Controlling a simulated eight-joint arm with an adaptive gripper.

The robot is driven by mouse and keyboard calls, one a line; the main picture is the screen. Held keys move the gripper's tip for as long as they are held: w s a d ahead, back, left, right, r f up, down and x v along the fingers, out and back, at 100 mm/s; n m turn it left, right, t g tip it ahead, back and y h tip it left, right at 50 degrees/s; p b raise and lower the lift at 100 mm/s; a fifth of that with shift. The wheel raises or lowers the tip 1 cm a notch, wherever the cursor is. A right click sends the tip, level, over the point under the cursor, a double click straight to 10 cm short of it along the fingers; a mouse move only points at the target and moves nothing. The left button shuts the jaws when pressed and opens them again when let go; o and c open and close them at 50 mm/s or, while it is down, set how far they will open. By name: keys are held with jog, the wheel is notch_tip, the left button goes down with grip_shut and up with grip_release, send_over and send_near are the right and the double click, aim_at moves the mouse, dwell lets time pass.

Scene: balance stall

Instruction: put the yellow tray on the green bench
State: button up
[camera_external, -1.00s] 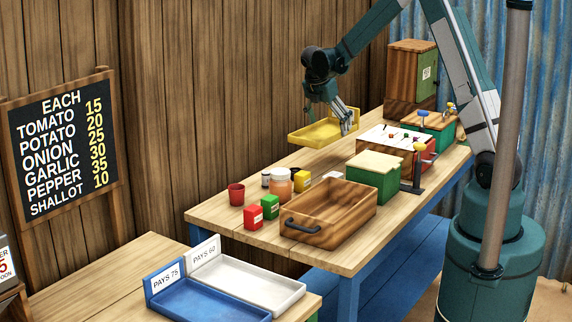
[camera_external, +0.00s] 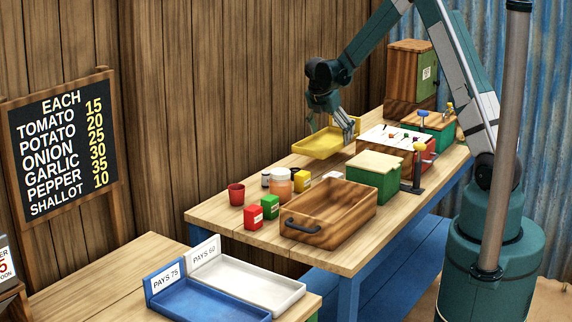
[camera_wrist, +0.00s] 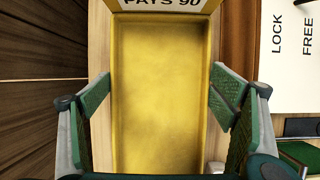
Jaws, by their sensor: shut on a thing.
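The yellow tray (camera_external: 322,146) is at the far side of the wooden table, by the plank wall. I cannot make out a green bench in either view.
On the wooden table (camera_external: 230,207) stand an open wooden box (camera_external: 330,217), a green box (camera_external: 374,180), a white-topped panel (camera_external: 385,137), small jars and packets. A wooden cabinet (camera_external: 410,75) stands behind. Blue (camera_external: 205,302) and white (camera_external: 262,288) trays lie on the front-left table.

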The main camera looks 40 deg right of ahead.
aim_at(363, 126)
jog(key=shift+f, duration=1.05)
jog(key=shift+f, duration=1.9)
jog(key=shift+f+b, duration=0.15)
jog(key=shift+b, duration=0.2)
jog(key=o, duration=1.1)
jog(key=shift+o, duration=0.2)
jog(key=shift+r, duration=0.2)
jog(key=shift+p+v, duration=0.6)
jog(key=shift+v, duration=5.4)
